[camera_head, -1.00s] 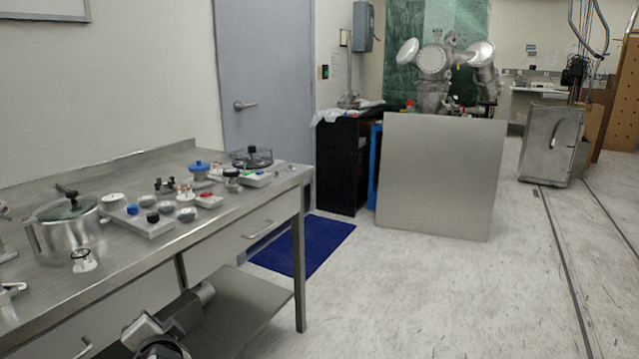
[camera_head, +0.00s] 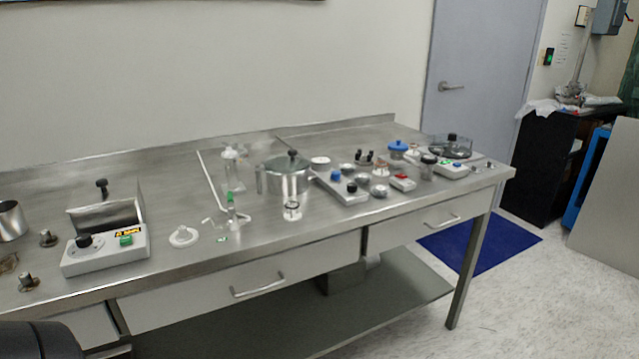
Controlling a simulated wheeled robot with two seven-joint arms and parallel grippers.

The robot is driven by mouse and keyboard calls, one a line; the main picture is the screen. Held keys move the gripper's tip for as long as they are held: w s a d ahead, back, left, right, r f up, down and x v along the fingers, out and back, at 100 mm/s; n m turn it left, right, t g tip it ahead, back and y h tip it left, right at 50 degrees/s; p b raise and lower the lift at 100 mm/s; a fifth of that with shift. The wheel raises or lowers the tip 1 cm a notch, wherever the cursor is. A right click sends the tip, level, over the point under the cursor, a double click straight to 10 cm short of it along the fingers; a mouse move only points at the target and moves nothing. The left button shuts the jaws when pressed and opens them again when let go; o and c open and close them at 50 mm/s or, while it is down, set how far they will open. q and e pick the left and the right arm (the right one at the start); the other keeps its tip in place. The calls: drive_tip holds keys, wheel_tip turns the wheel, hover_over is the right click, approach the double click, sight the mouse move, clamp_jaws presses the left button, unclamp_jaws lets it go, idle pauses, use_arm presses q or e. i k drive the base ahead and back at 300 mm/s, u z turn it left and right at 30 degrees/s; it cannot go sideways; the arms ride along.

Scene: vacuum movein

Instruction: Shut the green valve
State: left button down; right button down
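A small green upright part (camera_head: 231,199), which looks like the green valve, stands on pale bent tubing in the middle left of the steel bench (camera_head: 330,222). A small green spot (camera_head: 222,239) lies on the bench just in front of it. It is too small to tell how the valve is turned. Clear glassware (camera_head: 231,170) stands right behind it. Neither of my grippers shows in this view.
A white control box (camera_head: 105,252) with a black knob and green button stands left of the tubing, a white round piece (camera_head: 184,237) between. A lidded metal pot (camera_head: 289,177) and several knobs stand to the right. Floor (camera_head: 500,300) is open right of the bench.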

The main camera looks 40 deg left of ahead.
sight(230, 209)
drive_tip(key=u, duration=2.05)
drive_tip(key=i, duration=0.55)
drive_tip(key=z, duration=0.25)
